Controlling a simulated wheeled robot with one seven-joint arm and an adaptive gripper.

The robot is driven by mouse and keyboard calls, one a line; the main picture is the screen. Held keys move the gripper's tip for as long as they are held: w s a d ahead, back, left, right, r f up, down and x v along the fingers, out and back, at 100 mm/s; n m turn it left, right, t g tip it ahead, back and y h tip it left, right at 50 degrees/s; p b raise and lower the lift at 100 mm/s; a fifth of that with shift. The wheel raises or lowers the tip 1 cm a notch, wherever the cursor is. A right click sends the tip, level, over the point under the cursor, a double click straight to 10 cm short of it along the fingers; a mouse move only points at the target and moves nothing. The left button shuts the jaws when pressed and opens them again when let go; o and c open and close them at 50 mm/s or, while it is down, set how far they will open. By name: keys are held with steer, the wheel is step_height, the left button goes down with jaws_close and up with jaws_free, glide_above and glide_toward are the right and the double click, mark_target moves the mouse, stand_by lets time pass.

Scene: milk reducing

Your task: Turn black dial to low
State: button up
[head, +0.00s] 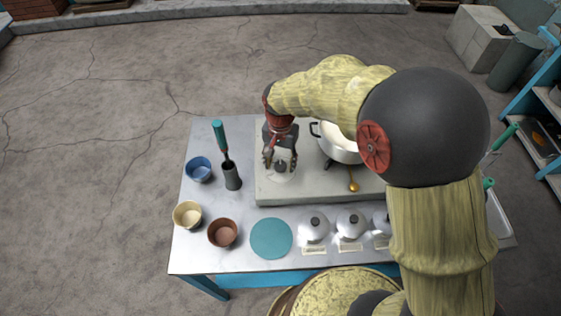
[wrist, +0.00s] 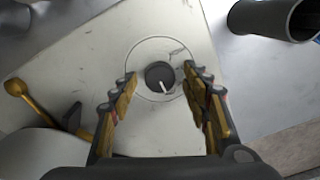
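The black dial (wrist: 160,75) sits in the middle of a light round plate on the stove top, with a white pointer mark on it. In the head view the dial (head: 281,166) is at the left end of the stove slab. My gripper (wrist: 160,82) is open, with its fingers on either side of the dial in the wrist view. In the head view my gripper (head: 280,160) is over the dial. I cannot tell whether the fingertips touch it. The low marking cannot be made out.
A white pot (head: 338,148) stands on the stove (head: 300,192) to the right, with a golden spoon (head: 353,180) in front. A dark cylinder (head: 232,177) holding a teal-handled tool and several bowls are left of the stove. Lidded containers (head: 314,228) line the front.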

steer(key=c, duration=1)
steer(key=shift+p, duration=0.3)
steer(key=n+p, duration=0.2)
steer(key=n, duration=0.1)
steer(key=shift+r+n, duration=0.15)
steer(key=shift+n, duration=0.25)
steer(key=shift+n+p, duration=1.2)
steer(key=shift+n, duration=0.7)
steer(key=o, duration=1.1)
steer(key=shift+o, duration=0.2)
